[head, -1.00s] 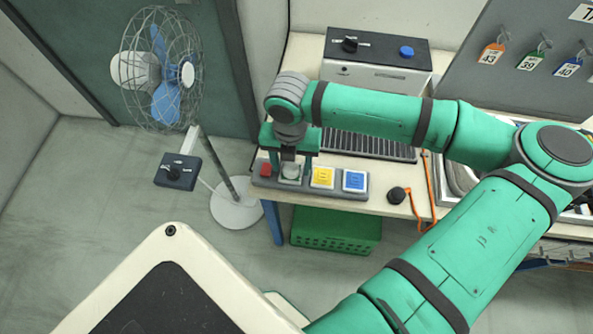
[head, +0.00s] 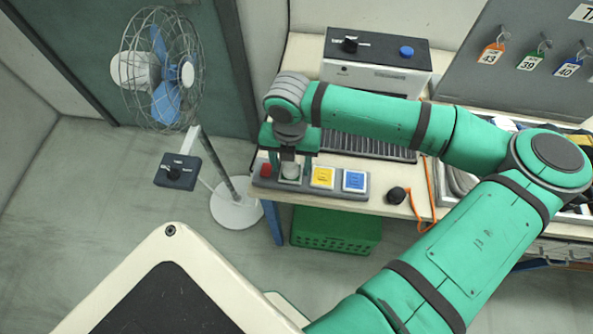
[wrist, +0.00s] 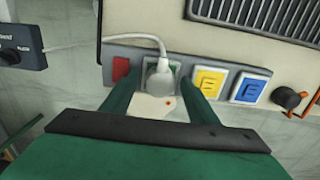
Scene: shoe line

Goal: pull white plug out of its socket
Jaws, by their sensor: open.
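The white plug (wrist: 160,78) sits in the green-edged socket of a grey power strip (wrist: 222,72), with its white cable running up and left in the wrist view. In the head view the plug (head: 291,170) shows between my fingers, partly hidden by the wrist. My gripper (wrist: 160,84) is open, pointing down at the strip, with one green finger on each side of the plug. Small gaps seem to remain between plug and fingers; contact cannot be told. It is at the bench's left end in the head view (head: 290,163).
A red switch (wrist: 121,69) is left of the plug; yellow (wrist: 209,81) and blue (wrist: 249,88) covered sockets are right. A black knob (head: 396,195) with orange cord lies further right. A fan (head: 160,75) stands left, and a green crate (head: 335,230) is under the bench.

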